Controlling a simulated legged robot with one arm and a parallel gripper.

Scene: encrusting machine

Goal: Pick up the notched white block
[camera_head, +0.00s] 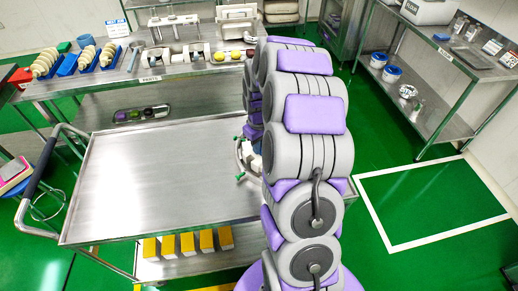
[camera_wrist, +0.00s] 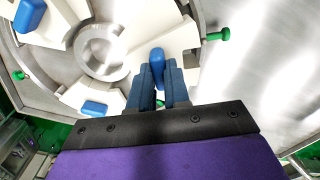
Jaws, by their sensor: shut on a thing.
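In the wrist view, my gripper (camera_wrist: 160,82) has its two blue fingers closed around the blue knob of a white block (camera_wrist: 178,42). This block lies at the edge of a round metal fixture (camera_wrist: 68,62), beside its central ring (camera_wrist: 102,50). Whether the block touches the fixture or is raised I cannot tell. Its notch is not clear from this angle, and my fingers cover part of it. In the head view my arm hides the gripper and most of the fixture; only a sliver shows at the arm's left side.
Two more white blocks with blue knobs sit on the fixture, one upper left (camera_wrist: 62,18) and one lower left (camera_wrist: 75,95). Green knobs (camera_wrist: 218,34) stick out from its rim. The steel cart top (camera_head: 160,170) is bare to the left. A parts bench (camera_head: 110,85) stands behind.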

